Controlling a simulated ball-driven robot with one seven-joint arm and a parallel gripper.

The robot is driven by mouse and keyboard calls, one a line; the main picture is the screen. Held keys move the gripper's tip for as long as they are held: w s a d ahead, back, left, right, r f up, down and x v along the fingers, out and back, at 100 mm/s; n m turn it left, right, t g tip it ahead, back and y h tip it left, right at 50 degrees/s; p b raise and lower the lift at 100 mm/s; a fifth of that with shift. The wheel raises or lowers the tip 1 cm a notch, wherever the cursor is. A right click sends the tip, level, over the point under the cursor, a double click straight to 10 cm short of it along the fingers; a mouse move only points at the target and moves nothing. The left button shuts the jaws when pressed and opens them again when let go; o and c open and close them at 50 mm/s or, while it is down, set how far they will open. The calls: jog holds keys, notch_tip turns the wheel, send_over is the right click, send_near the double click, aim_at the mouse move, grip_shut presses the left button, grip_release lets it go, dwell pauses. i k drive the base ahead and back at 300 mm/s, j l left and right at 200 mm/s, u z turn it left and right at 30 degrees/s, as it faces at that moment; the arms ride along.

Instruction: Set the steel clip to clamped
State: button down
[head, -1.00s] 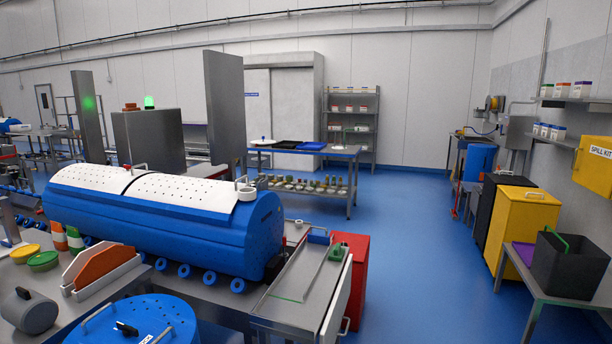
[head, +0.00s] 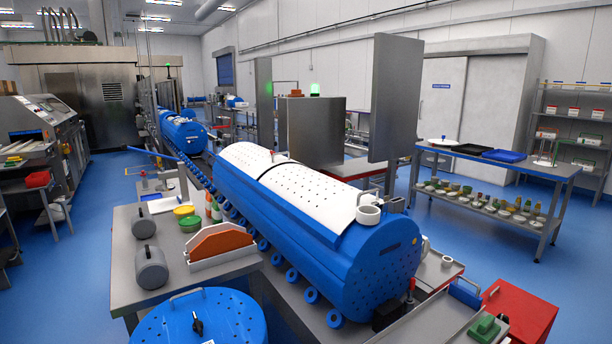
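A blue perforated tub carrier (head: 335,262) lies on its side on a roller line, with white perforated lid panels (head: 300,193) along its top. A small grey metal piece (head: 394,205) sits at the lid's right end, beside a white ring-shaped part (head: 368,215). It may be the steel clip, but it is too small to tell this or whether it is clamped. My gripper is not in view.
A grey bench (head: 125,262) at left holds grey canisters, yellow and green lids and an orange divider rack (head: 220,243). A round blue lid (head: 190,325) is in front. A red cabinet (head: 522,310) stands at right. Blue floor is free at far left and right.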

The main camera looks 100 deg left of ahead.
aim_at(385, 208)
jog(key=i+j+u, duration=0.15)
jog(key=u, duration=0.3)
jog(key=i+j+u, duration=0.1)
jog(key=i+u, duration=0.4)
jog(key=u, duration=0.35)
jog(key=i+u, duration=0.25)
jog(key=u, duration=0.15)
jog(key=i+l+u, duration=0.1)
jog(key=i+u, duration=0.3)
jog(key=u, duration=0.3)
